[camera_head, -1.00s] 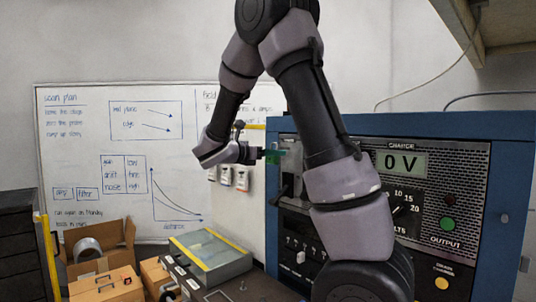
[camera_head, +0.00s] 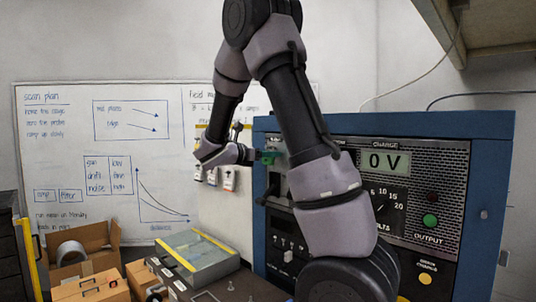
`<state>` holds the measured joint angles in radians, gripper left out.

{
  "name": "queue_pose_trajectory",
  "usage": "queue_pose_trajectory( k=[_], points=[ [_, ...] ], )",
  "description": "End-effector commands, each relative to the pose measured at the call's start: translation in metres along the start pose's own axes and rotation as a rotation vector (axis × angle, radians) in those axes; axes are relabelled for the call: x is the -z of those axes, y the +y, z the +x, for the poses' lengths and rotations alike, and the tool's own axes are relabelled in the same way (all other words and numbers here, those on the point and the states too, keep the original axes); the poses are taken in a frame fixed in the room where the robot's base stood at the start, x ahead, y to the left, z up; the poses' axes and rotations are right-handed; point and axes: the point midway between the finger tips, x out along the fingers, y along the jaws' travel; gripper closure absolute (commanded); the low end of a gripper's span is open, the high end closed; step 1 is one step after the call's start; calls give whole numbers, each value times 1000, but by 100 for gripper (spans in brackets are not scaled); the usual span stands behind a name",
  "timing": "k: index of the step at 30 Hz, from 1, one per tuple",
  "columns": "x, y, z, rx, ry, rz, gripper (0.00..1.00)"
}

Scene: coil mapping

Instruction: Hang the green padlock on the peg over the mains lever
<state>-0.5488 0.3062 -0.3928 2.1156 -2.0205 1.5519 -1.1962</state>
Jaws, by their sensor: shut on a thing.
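The green padlock (camera_head: 268,158) is small in view, at the left edge of the blue cabinet's front. My gripper (camera_head: 256,156) reaches in from the left and is shut on the padlock. A black lever (camera_head: 264,196), apparently the mains lever, sits on the grey plate (camera_head: 274,180) just below the padlock. The peg cannot be made out; the padlock, gripper and my arm crowd that spot. I cannot tell whether the padlock touches the peg or the plate.
A clear-lidded case (camera_head: 198,255) and a cardboard box (camera_head: 105,237) stand at lower left. My arm hides part of the cabinet front.

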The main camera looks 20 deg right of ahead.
Motion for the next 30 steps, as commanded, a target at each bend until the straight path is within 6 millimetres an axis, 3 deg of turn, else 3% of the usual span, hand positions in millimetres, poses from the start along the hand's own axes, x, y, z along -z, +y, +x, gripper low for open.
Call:
queue_pose_trajectory(
  k=[11,12,14,25,30],
  points=[
    [0,0,0,0,0,0,100],
    [0,0,0,0,0,0,34],
    [0,0,0,0,0,0,11],
    [0,0,-3,-2,0,0,10],
    [0,1,-27,-6,1,1,10]
  ],
)
